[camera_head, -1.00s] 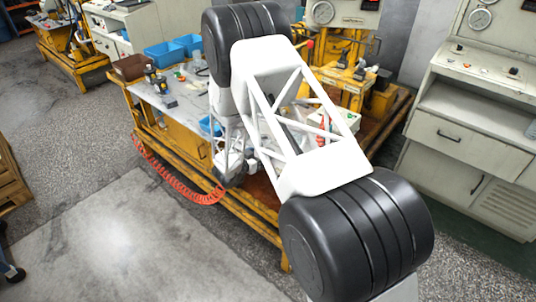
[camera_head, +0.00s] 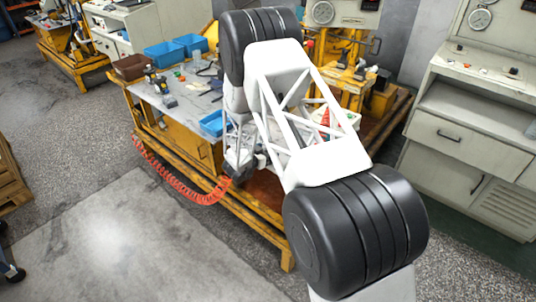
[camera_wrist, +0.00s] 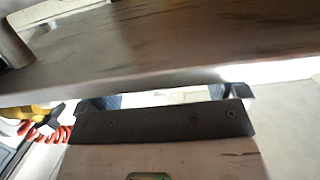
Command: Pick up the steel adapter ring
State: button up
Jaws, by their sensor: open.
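I cannot make out the steel adapter ring for certain in either view. In the wrist view, a wide smooth grey-brown surface (camera_wrist: 170,42) crosses the upper part, very close and blurred; I cannot tell what it belongs to. My gripper (camera_wrist: 166,98) shows below it, with two dark fingertips set wide apart and a pale gap between them. It is open and I see nothing held. In the head view my white arm covers the middle of the workbench (camera_head: 190,142), and my gripper is mostly hidden low beside the bench's front side.
Blue bins (camera_head: 172,53) and a brown box (camera_head: 131,67) stand at the bench's far left. Another blue bin (camera_head: 212,123) is close beside my arm. A red coiled hose (camera_head: 180,192) hangs along the front. Grey cabinets (camera_head: 465,140) stand at right.

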jog(key=shift+w+d, duration=0.1)
dwell(0.5)
jog(key=c, duration=1.2)
jog(key=shift+r, duration=0.1)
jog(key=shift+c, duration=0.2)
jog(key=shift+r, duration=1.65)
jog(key=s+d+r, duration=0.1)
jog(key=s+d, duration=0.1)
jog(key=s, duration=1.4)
jog(key=shift+r, duration=0.2)
jog(key=shift+w, duration=0.2)
